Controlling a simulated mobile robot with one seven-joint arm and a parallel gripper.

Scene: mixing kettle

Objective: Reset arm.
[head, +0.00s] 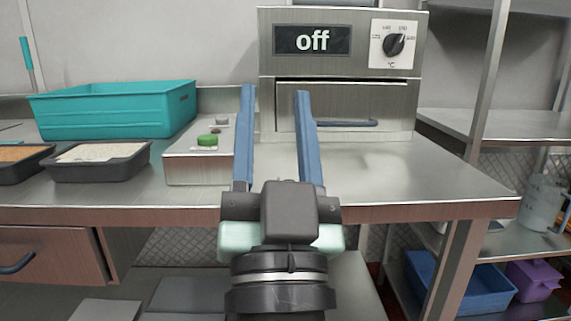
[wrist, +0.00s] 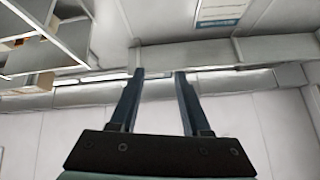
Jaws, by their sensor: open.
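My gripper (head: 274,95) shows in the middle of the head view with its two blue fingers pointing up and spread apart. Nothing is between the fingers. It stands in front of the metal worktable (head: 420,195), and its fingers overlap the oven's lower left part in the picture. In the wrist view my gripper (wrist: 159,74) is also open and empty, with the ceiling and upper wall behind it.
An oven (head: 345,65) with an "off" display and dial stands at the table's back. A control box with a green button (head: 208,140) is left of my gripper. A teal crate (head: 115,110) and a dark tray of pale grains (head: 98,160) stand further left. The table's right part is clear.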

